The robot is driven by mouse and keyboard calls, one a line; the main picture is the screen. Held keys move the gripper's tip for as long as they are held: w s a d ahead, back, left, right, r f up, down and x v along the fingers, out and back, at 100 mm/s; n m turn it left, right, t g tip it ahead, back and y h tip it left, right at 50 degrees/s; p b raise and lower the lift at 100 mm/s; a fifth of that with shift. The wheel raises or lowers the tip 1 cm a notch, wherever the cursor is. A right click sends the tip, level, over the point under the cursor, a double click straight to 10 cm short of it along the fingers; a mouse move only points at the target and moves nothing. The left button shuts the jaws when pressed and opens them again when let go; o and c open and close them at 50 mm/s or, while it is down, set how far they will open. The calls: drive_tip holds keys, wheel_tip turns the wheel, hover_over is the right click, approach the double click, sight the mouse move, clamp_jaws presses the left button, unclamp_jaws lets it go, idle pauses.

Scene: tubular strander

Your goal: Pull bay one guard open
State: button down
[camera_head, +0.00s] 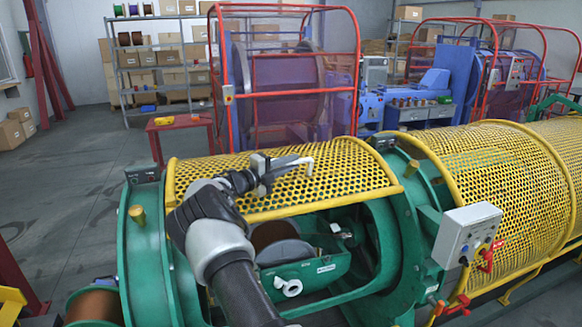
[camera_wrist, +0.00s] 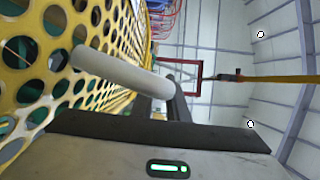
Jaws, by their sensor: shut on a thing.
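The bay one guard (camera_head: 345,165) is a yellow perforated curved cover on the green strander frame. It sits over the top of the bay, with its lower rim raised above an open front. A pale bar handle (camera_head: 301,161) stands out from the guard; in the wrist view the handle (camera_wrist: 120,72) runs beside the yellow mesh (camera_wrist: 40,60). My gripper (camera_head: 268,172) is at the guard's outer face, shut on the handle. In the wrist view the dark finger (camera_wrist: 175,100) meets the handle's right end. The exact contact is partly hidden.
Below the guard, a copper-coloured bobbin (camera_head: 275,235) and a green cradle (camera_head: 318,268) show inside the bay. A grey control box (camera_head: 467,235) stands to the right, beside another yellow mesh guard (camera_head: 500,175).

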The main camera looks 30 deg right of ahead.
drive_tip(key=shift+f, duration=0.15)
drive_tip(key=c, duration=1.7)
unclamp_jaws()
drive_tip(key=shift+c, duration=0.2)
drive_tip(key=s+a, duration=0.1)
drive_tip(key=a, duration=0.4)
drive_tip(key=s+a+b, duration=0.1)
drive_tip(key=a, duration=0.5)
drive_tip(key=a+b, duration=0.1)
drive_tip(key=a, duration=0.5)
drive_tip(key=shift+s+a+f, duration=0.15)
drive_tip(key=shift+s, duration=0.25)
